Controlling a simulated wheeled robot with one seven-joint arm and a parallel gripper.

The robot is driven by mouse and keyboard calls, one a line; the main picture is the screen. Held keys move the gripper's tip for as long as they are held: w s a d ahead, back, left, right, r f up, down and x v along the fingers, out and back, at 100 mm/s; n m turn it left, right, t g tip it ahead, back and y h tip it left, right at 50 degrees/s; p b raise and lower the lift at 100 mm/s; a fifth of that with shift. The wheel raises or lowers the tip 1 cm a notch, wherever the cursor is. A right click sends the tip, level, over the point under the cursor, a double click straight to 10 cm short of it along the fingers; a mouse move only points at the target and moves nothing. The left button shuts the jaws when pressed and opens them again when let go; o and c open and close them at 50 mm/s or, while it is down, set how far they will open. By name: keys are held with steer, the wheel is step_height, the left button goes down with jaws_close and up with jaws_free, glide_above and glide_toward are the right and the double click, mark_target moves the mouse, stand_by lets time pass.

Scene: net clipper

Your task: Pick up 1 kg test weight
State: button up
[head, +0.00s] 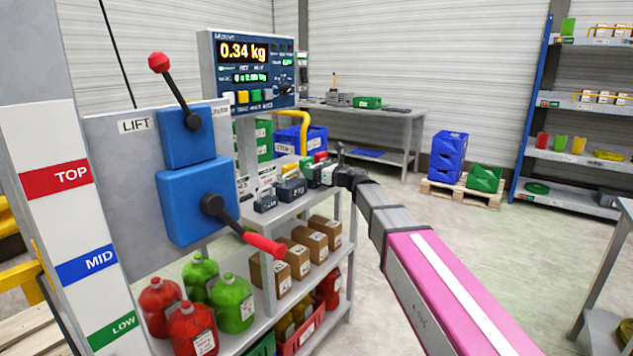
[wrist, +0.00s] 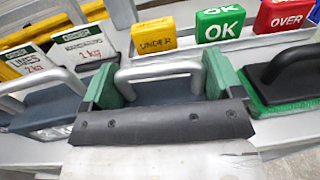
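A grey metal loop handle (wrist: 160,71) shows between my gripper's fingers in the wrist view. The body below it is hidden by my gripper, so no marking on it can be read; a card reading 1 kg (wrist: 84,46) stands behind it to the left. My gripper (wrist: 163,83) has green finger pads, set wide apart, one at each end of the handle. Whether the pads touch the handle is unclear. In the head view my gripper (head: 325,174) is at the shelf top, just right of a dark weight (head: 291,188).
Another handled weight (wrist: 45,108) stands left, near a 2 kg card (wrist: 25,66). Yellow UNDER (wrist: 155,36), green OK (wrist: 221,25) and red OVER (wrist: 284,14) blocks stand behind. A black-handled green pad (wrist: 285,85) lies close right. The scale display (head: 247,68) reads 0.34 kg.

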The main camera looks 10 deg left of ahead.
steer(key=shift+c, duration=0.6)
steer(key=shift+r, duration=0.1)
